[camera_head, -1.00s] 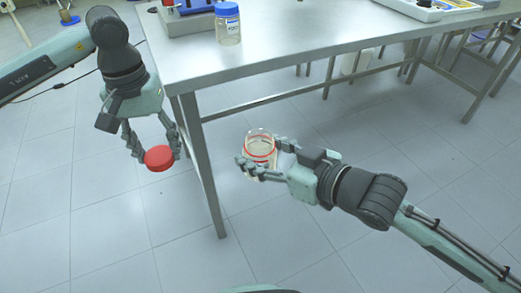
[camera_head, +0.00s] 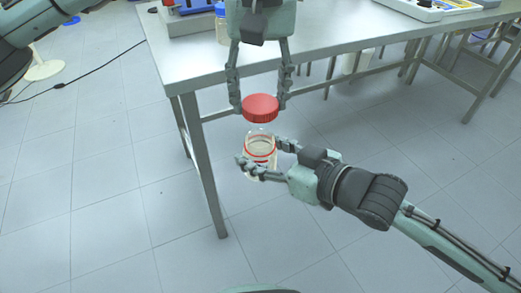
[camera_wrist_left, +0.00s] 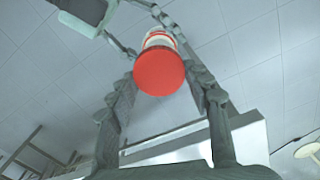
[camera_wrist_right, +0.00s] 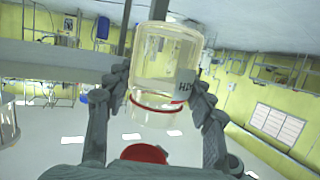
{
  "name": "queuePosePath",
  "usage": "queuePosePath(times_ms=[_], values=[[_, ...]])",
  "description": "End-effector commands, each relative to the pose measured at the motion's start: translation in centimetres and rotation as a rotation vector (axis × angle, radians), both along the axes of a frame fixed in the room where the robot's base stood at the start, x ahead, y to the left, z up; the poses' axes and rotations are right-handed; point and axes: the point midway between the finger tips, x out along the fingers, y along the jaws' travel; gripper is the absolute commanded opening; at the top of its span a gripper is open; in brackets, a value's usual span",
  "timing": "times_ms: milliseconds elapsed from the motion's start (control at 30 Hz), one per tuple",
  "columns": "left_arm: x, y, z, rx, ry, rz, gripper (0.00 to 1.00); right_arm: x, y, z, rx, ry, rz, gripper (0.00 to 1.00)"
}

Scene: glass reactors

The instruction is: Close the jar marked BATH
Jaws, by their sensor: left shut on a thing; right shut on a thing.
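The red lid (camera_head: 261,106) is held between the fingertips of my left gripper (camera_head: 261,104), just above the open mouth of the clear glass jar (camera_head: 260,148). A small gap shows between lid and jar rim. My right gripper (camera_head: 262,158) is shut around the jar, which is roughly upright and has a red ring near its neck. In the left wrist view the lid (camera_wrist_left: 160,73) covers part of the jar (camera_wrist_left: 159,38). In the right wrist view the jar (camera_wrist_right: 163,62) carries a white label, partly hidden by a finger, with lettering ending in "TH"; the lid (camera_wrist_right: 145,153) is partly visible.
A steel table (camera_head: 180,72) stands behind the grippers, its front leg (camera_head: 205,175) left of the jar. A blue-capped jar (camera_head: 221,25) on it is partly hidden by my left arm. Equipment (camera_head: 418,8) sits at the back right. The floor below is clear.

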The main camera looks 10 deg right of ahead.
Motion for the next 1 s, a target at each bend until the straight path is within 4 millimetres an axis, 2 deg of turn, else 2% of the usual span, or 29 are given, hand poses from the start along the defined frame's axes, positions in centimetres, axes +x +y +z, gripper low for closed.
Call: queuePosePath(times_ms=[267,700,1000], values=[[0.0,0.1,-0.3,0.000,0.000,0.000,0.38,0.0,0.0,0.1,0.001,-0.003,0.000,0.02],[0.0,0.1,-3.8,0.000,0.001,-0.001,0.38,0.0,0.0,0.1,0.001,-0.003,0.000,0.02],[0.0,0.1,-4.0,-0.001,-0.001,-0.001,0.38,0.0,0.0,0.1,0.001,-0.003,0.000,0.02]])
